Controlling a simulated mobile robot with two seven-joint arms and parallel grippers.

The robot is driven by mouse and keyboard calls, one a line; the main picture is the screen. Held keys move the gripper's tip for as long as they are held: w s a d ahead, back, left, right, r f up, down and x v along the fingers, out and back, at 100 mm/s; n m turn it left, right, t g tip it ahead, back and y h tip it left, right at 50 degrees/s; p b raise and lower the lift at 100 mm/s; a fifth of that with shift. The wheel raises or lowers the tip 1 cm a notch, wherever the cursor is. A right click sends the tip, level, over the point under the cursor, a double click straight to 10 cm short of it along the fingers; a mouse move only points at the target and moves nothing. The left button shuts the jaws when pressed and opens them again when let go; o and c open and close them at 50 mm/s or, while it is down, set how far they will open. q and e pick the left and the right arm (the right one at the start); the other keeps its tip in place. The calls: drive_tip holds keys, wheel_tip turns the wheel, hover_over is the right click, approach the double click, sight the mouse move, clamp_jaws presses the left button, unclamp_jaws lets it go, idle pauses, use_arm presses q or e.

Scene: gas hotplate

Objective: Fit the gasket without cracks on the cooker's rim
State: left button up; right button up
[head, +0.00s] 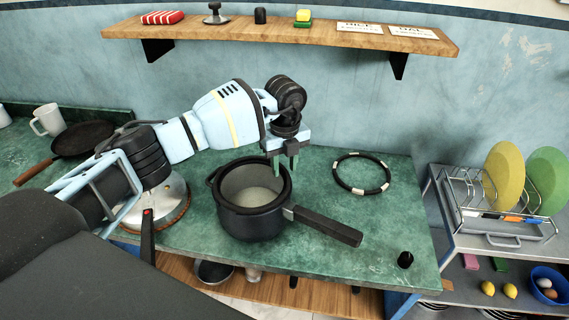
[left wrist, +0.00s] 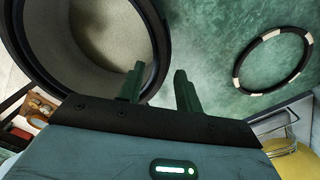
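The black cooker pot (head: 252,225) stands on the green counter, its handle pointing right. Its thick dark rim also shows in the left wrist view (left wrist: 165,45); I cannot tell whether a gasket sits on it. A black ring gasket with white bands (head: 340,181) lies flat on the counter to the right; it also shows in the left wrist view (left wrist: 249,50). I cannot make out cracks. My left gripper (head: 284,167) is open and empty above the pot's far right rim, fingers pointing down, apart from the gasket. My right gripper is not in view.
A metal lid-like dome (head: 172,193) with a brownish edge lies left of the pot, partly behind my arm. A small black cylinder (head: 405,260) stands front right. A pan (head: 85,138) and white mug (head: 48,120) are far left. A dish rack (head: 500,210) stands right.

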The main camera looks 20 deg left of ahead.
use_arm(q)
wheel_tip(320, 180, up, 8)
drive_tip(key=shift+f, duration=0.2)
drive_tip(key=shift+f, duration=0.1)
idle(0.7)
